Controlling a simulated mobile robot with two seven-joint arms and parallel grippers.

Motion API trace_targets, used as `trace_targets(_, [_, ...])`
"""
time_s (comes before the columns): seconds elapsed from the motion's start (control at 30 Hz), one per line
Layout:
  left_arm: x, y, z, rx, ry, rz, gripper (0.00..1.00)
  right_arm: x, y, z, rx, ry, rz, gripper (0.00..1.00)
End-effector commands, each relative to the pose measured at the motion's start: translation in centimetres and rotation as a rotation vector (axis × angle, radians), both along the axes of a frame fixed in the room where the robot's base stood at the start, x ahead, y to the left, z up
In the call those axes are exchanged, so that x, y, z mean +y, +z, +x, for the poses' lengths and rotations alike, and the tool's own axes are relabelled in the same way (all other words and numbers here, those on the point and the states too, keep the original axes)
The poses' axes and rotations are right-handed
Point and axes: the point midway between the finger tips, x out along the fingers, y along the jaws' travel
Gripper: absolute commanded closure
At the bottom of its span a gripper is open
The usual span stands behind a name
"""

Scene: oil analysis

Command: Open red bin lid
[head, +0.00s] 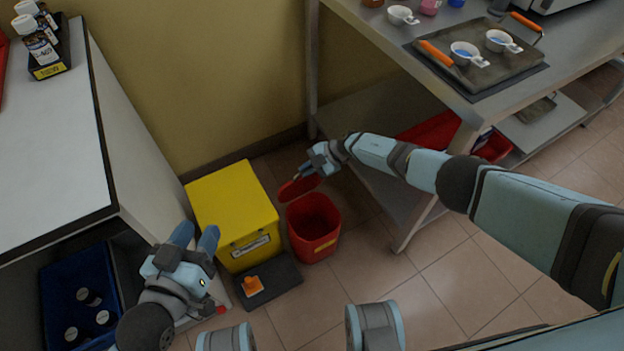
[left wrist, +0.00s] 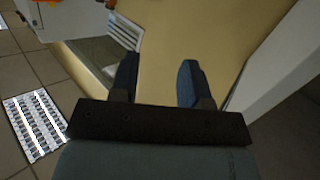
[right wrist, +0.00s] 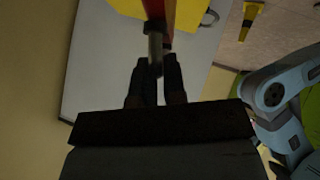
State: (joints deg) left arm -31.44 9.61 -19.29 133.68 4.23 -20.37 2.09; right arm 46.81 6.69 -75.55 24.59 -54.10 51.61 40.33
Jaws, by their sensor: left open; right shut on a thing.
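The red bin (head: 313,245) stands on the tiled floor, and its dark inside shows from above. Its red lid (head: 298,188) is tilted up at the bin's back left edge, clear of most of the opening. My right gripper (head: 308,174) is at the lid, shut on its handle. In the right wrist view the shut fingers (right wrist: 156,70) hold a grey handle (right wrist: 155,42) in front of a red edge. My left gripper (head: 196,239) is open and empty, left of the yellow box; its spread fingers (left wrist: 157,78) show in the left wrist view.
A yellow box (head: 235,205) stands left of the bin. A metal table (head: 400,75) stands right, and a white cabinet (head: 55,150) left. Floor in front of the bin is clear.

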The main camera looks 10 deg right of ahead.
Motion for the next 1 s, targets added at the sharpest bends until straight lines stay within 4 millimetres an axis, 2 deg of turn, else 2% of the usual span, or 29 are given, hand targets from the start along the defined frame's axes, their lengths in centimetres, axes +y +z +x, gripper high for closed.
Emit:
trace_targets(0.53, [-0.25,0.69,0.10,-0.030,-0.004,-0.019,0.57,0.18,0.10,0.48,-0.002,0.002,0.000,1.00])
trace_targets(0.57, [-0.25,0.69,0.10,-0.030,-0.004,-0.019,0.57,0.19,0.11,0.48,-0.002,0.002,0.000,0.82])
trace_targets(0.63, [-0.25,0.69,0.10,-0.029,-0.004,-0.019,0.57,0.19,0.10,0.47,-0.002,0.001,0.000,0.66])
trace_targets(1.0, [-0.22,0.91,0.10,-0.023,-0.005,-0.012,0.57,-0.08,0.47,0.47,-0.001,0.001,0.000,0.64])
